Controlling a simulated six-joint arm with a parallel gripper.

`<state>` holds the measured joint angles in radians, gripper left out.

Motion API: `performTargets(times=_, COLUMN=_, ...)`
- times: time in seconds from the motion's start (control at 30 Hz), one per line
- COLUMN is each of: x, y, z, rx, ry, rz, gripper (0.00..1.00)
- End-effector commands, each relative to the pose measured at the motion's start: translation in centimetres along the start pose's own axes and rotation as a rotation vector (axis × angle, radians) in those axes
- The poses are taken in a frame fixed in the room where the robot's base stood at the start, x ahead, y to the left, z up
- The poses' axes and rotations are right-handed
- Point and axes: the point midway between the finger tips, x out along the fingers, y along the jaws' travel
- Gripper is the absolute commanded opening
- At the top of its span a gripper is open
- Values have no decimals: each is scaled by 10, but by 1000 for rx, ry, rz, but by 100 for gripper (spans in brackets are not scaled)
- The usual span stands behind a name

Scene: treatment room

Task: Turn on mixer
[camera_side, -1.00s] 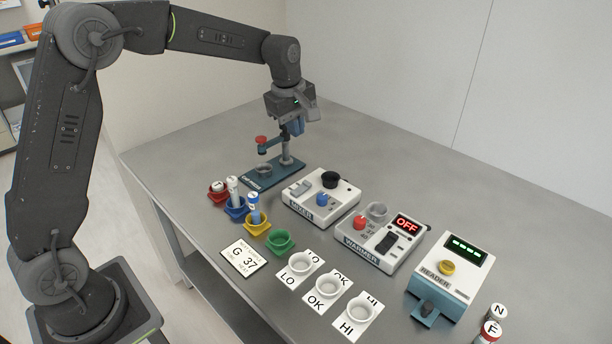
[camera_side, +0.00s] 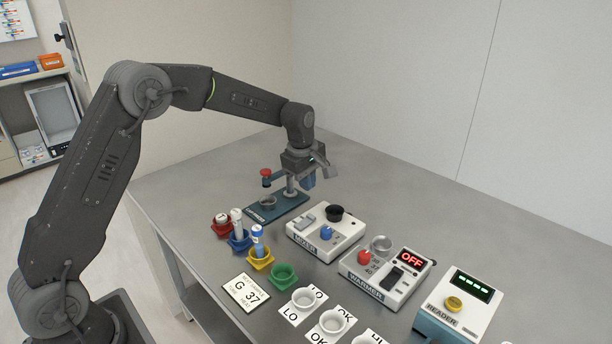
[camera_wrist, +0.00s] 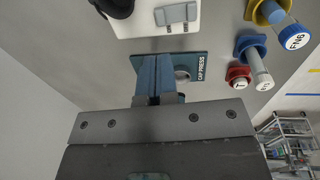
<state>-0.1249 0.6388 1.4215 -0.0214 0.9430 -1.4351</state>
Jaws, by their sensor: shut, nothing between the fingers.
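The mixer (camera_side: 325,252) is a white box with a front label, a blue knob (camera_side: 326,233), a grey rocker switch (camera_side: 306,219) and a black cup (camera_side: 335,213). In the wrist view, its body (camera_wrist: 142,25), switch (camera_wrist: 177,14) and black cup (camera_wrist: 117,4) show at the top edge; its knob is out of that frame. My gripper (camera_side: 308,182) is shut and empty, with blue fingers pointing down. It is beside the cap press post, behind the mixer and apart from it. The closed fingertips (camera_wrist: 156,62) also show in the wrist view. Whether the switch is on cannot be told.
The cap press (camera_side: 288,207) stands close to my gripper. The warmer (camera_side: 362,284), reading OFF, and the reader (camera_side: 447,325) stand right of the mixer. Tubes in coloured holders (camera_side: 240,243) and white cups are in front. The back of the table is clear.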

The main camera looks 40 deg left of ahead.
Motion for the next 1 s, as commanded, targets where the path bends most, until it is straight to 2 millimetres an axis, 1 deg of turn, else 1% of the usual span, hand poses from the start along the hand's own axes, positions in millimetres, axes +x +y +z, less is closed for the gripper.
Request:
performTargets(times=0.03, x=13, y=-1, z=0, rx=0, ry=-1, rz=-5, gripper=0)
performTargets(times=0.2, x=48, y=-1, z=0, rx=1, ry=-1, rz=-5, gripper=0)
performTargets(times=0.3, x=66, y=-1, z=0, rx=1, ry=-1, rz=-4, gripper=0)
performTargets(times=0.43, x=82, y=0, z=0, rx=1, ry=-1, rz=-2, gripper=0)
performTargets(times=0.6, x=93, y=0, z=0, rx=1, ry=0, rz=0, gripper=0)
performTargets(times=1.0, x=96, y=0, z=0, rx=1, ry=0, rz=0, gripper=0)
